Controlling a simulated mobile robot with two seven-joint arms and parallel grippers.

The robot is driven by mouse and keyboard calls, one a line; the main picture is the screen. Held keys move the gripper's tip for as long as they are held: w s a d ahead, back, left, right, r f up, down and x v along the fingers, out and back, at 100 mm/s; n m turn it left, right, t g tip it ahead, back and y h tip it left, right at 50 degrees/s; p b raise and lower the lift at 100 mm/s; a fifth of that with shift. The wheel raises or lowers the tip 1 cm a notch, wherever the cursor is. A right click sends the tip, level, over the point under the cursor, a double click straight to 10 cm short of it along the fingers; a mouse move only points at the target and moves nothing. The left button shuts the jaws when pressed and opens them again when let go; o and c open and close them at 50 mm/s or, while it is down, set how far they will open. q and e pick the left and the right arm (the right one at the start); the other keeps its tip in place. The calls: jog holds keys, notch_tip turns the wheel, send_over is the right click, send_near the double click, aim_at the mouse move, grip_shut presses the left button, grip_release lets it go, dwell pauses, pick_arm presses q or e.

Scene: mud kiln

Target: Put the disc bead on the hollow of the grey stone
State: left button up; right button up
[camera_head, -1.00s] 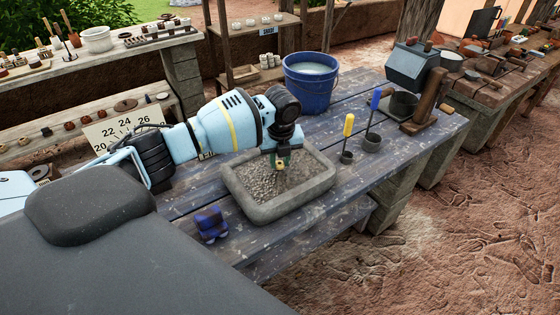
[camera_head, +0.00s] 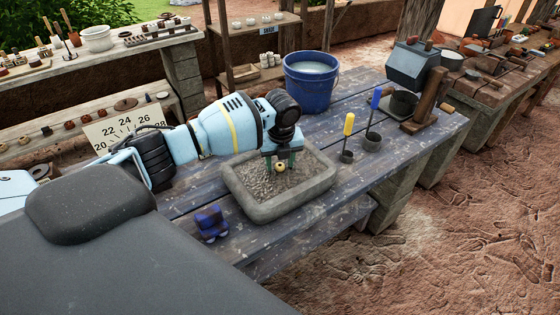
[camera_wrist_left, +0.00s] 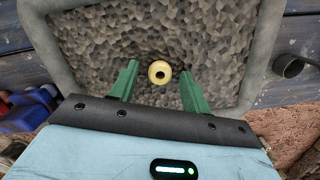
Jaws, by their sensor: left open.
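The grey stone (camera_head: 257,213) is a shallow rectangular trough with a rough, pitted hollow, on the dark plank table. The disc bead (camera_head: 280,167) is small, round and yellow with a dark centre hole. In the left wrist view the bead (camera_wrist_left: 160,73) lies over the hollow's rough floor, with its hole facing the camera. My left gripper (camera_head: 280,163) is over the hollow with its green fingers apart. In the left wrist view the fingers of the left gripper (camera_wrist_left: 160,88) stand on either side of the bead, with clear gaps to it. My right gripper is not in view.
A blue bucket (camera_head: 310,90) stands behind the stone. A yellow-handled tool in a small cup (camera_head: 347,157) and a blue-handled one (camera_head: 373,130) stand to the right.

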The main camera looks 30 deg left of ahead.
aim_at(281, 169)
pick_arm(q)
notch_tip(281, 169, up, 12)
jog(key=s+d, duration=0.1)
jog(key=shift+p, duration=0.4)
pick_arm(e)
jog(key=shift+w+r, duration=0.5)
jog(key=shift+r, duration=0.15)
pick_arm(q)
jog(key=shift+r, duration=0.1)
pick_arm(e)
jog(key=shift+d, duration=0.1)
